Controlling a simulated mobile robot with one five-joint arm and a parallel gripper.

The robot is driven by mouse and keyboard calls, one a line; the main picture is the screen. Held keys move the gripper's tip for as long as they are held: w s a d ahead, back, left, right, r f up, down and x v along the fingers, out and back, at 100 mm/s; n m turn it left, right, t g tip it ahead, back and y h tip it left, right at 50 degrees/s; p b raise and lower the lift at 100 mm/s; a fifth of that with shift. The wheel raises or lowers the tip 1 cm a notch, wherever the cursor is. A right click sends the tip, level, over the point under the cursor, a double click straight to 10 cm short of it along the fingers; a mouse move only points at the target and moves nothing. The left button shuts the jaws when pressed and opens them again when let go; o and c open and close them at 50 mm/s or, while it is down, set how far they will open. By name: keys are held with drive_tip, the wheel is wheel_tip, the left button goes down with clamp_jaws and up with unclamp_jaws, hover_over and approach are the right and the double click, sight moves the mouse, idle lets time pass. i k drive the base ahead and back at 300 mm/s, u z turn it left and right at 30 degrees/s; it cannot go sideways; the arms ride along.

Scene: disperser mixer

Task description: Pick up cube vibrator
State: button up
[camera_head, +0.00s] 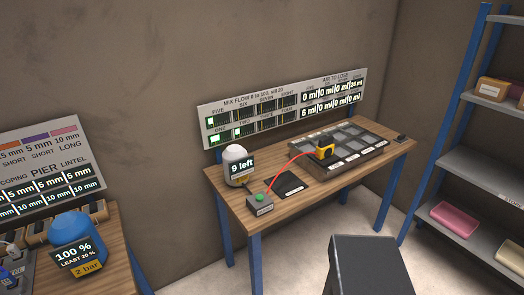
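A small yellow and black device (325,147), which looks like the cube vibrator, sits at the left part of a grey compartment tray (354,163) on the wooden table. A red cable (284,168) runs from it, curving down to a grey control box (260,203) with a green button. My gripper's fingers do not show in the view. A dark grey block at the bottom centre seems to be part of my own body.
The wooden table (226,191) has blue legs. Another bench with a blue tank (72,228) stands at left. Grey shelves (480,165) stand at right. Floor shows between table and shelves.

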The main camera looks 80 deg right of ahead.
sight(325, 150)
drive_tip(key=u, duration=0.5)
drive_tip(key=k, duration=2.3)
drive_tip(key=z, duration=1.55)
drive_tip(key=i, duration=0.5)
drive_tip(key=z, duration=0.05)
